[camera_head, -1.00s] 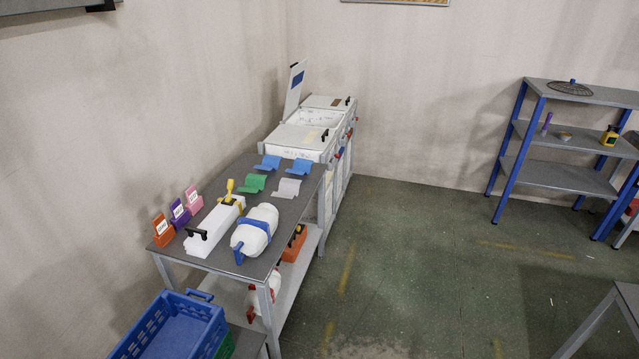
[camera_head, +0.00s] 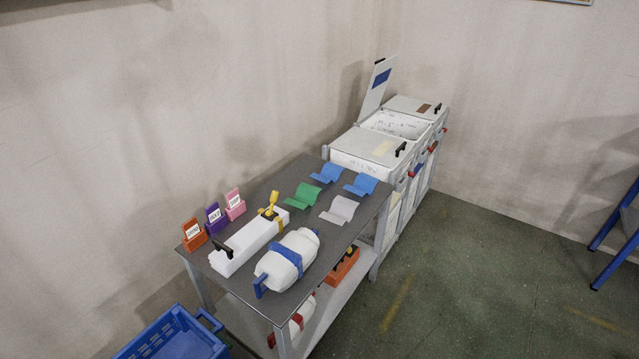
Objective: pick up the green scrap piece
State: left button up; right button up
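The green scrap piece (camera_head: 302,196) is a small wavy sheet lying on the grey table (camera_head: 318,236), toward its back left part. Two blue wavy pieces, one (camera_head: 328,173) behind it and one (camera_head: 361,184) to the right, lie near the table's far end. A light grey wavy piece (camera_head: 339,209) lies to the right of the green one. Neither of my grippers shows in the head view.
Orange, purple and pink card holders (camera_head: 215,219) line the left edge. White bins (camera_head: 365,151) adjoin the far end. A blue crate (camera_head: 176,339) is at the lower left.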

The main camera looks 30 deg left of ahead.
aim_at(306, 194)
jog(key=i, duration=2.7)
jog(key=u, duration=2.35)
